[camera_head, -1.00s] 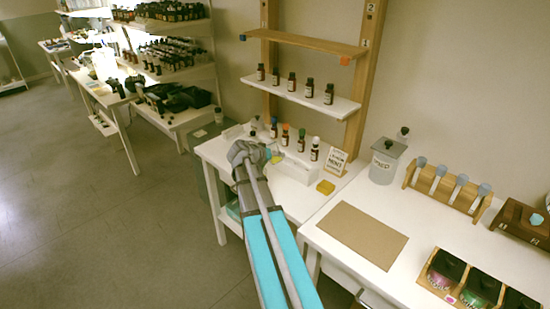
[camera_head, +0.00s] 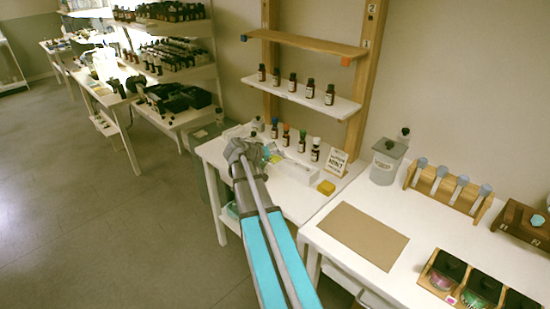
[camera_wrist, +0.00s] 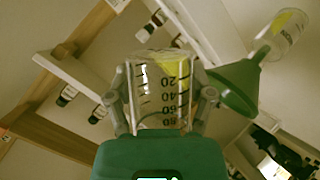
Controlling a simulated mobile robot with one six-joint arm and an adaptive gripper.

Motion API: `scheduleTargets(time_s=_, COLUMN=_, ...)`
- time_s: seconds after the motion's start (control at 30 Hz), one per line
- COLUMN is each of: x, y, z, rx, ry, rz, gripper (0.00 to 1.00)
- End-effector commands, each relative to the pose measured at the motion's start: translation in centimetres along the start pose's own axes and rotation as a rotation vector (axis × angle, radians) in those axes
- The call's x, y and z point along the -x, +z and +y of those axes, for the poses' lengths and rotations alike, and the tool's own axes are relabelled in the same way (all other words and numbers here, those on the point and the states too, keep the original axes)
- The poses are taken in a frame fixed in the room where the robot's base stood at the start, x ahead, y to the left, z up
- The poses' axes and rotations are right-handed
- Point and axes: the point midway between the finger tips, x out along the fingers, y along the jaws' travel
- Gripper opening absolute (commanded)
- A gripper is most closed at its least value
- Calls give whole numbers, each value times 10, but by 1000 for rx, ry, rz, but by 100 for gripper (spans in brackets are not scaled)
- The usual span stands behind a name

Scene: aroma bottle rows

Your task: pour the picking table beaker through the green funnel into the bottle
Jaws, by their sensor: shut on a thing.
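In the wrist view my gripper (camera_wrist: 165,100) has its two grey fingers closed on the sides of a clear glass beaker (camera_wrist: 155,92) with black graduation marks. A little yellow liquid (camera_wrist: 178,68) shows at the beaker's far end and along one side. The green funnel (camera_wrist: 237,86) is just right of the beaker, its wide mouth toward it. The funnel's narrow end meets the neck of a clear bottle (camera_wrist: 283,34) with some yellow in it. In the head view my gripper (camera_head: 240,150) is over the small white table (camera_head: 292,205); its own wrist largely hides the beaker there.
A wooden-framed shelf (camera_head: 335,107) with brown bottles rises behind. A brown mat (camera_head: 362,235) lies on the right table.

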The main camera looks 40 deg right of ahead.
Motion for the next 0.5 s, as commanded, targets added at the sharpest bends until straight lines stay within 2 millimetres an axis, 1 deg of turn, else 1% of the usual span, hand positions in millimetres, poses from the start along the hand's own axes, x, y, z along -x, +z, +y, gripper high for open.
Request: scheduleTargets(time_s=0.5, x=-6, y=6, z=-8, rx=58, ry=24, rz=-26, gripper=21)
